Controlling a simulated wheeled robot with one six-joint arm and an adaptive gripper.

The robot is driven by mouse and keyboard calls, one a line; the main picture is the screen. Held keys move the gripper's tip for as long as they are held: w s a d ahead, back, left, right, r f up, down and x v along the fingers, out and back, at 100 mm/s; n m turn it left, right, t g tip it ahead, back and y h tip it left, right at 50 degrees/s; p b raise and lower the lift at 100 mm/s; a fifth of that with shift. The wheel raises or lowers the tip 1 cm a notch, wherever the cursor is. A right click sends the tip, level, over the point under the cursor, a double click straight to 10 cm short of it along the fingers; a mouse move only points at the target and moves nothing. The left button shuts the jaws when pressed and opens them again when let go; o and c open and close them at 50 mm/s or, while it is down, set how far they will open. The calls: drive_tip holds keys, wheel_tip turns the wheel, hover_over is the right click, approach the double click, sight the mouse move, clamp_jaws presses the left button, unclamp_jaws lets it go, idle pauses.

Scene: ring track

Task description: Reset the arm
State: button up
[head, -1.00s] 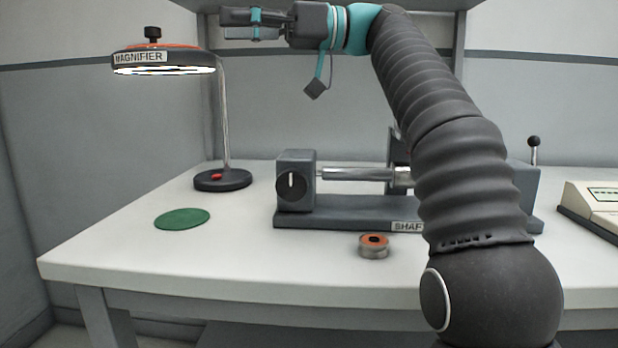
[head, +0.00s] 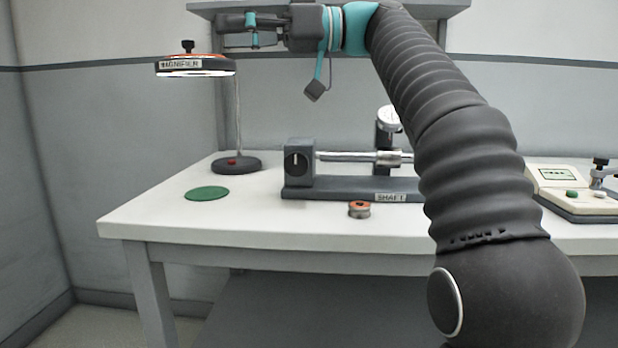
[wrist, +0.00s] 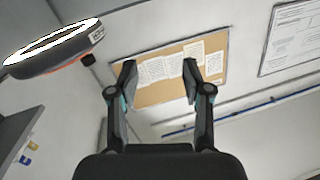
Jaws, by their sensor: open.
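My arm (head: 440,110) rises from the lower right of the head view and bends over to the left at the top. My gripper (head: 222,31) points left, high above the table and above the magnifier lamp. In the wrist view, my gripper (wrist: 158,80) has its two fingers apart with nothing between them. Beyond the fingers is a cork board with papers (wrist: 205,50) on the wall.
The magnifier (head: 195,67) stands at the table's left, below my gripper; its head also shows in the wrist view (wrist: 50,58). On the white table (head: 170,222) are a green disc (head: 206,193), a shaft fixture (head: 345,187), a ring part (head: 359,209) and a device (head: 575,190) at right.

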drive_tip(key=s+d+f+m+t+h+p, duration=0.2)
drive_tip(key=d+f+m+t+h, duration=0.3)
drive_tip(key=f, duration=0.4)
drive_tip(key=s+d+f+m+t+h+p, duration=0.2)
drive_tip(key=d+f+m+h+p, duration=0.15)
drive_tip(key=d+f+m, duration=0.4)
drive_tip(key=s+d+f+m+h+p, duration=0.1)
drive_tip(key=s+d+f+m+h, duration=0.1)
drive_tip(key=s+d+f+h, duration=0.2)
drive_tip(key=s+d+f+m+h+p, duration=0.1)
drive_tip(key=s+d+f+h, duration=0.4)
drive_tip(key=f, duration=1.6)
drive_tip(key=s+d+m, duration=0.1)
drive_tip(key=s+d, duration=0.4)
drive_tip(key=s, duration=0.2)
drive_tip(key=shift+s+f+p, duration=0.2)
drive_tip(key=shift+f+p, duration=0.1)
drive_tip(key=shift+p, duration=0.1)
drive_tip(key=shift+a, duration=0.1)
